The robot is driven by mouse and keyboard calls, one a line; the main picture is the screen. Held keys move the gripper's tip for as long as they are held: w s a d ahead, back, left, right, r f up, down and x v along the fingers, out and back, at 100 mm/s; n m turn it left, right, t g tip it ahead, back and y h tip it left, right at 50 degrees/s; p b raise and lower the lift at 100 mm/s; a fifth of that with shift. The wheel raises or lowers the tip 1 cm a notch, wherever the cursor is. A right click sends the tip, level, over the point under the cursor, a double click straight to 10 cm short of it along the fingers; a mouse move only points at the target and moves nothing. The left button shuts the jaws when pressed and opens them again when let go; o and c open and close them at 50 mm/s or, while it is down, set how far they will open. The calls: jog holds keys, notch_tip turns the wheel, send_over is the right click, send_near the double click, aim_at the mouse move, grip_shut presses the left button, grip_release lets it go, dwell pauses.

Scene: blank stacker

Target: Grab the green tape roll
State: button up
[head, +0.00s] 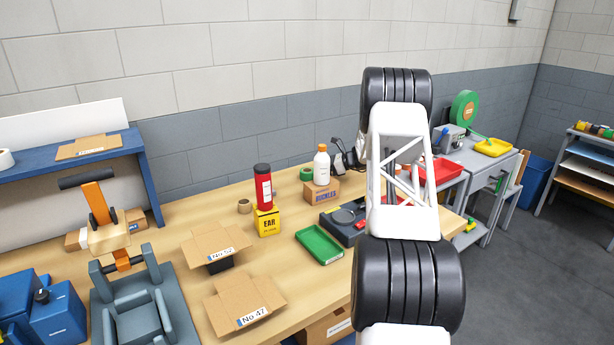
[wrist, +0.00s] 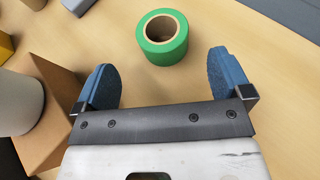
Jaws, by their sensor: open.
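The green tape roll (wrist: 164,38) lies flat on the wooden table, with its brown core facing up, at the top middle of the wrist view. In the head view the green roll (head: 306,174) sits at the back of the table, just left of the white bottle. My gripper (wrist: 165,75) is open, its two blue-padded fingers spread apart. The roll is beyond the fingertips, roughly centred between them, and nothing is held. In the head view my arm hides much of the table's right part, and the gripper (head: 348,158) shows partly beside the bottle.
A white bottle (head: 321,166) stands on a cardboard box (head: 322,191), close to my gripper's left in the wrist view (wrist: 50,112). A red canister (head: 263,187) stands on a yellow box (head: 267,222). A brown tape roll (head: 244,206) lies left of it.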

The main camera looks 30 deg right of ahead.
aim_at(312, 172)
jog(key=shift+x, duration=1.15)
jog(key=shift+x, duration=2.6)
jog(key=shift+w+d+f, duration=0.1)
jog(key=shift+d, duration=0.05)
jog(key=c, duration=1)
jog(key=shift+r, duration=5.05)
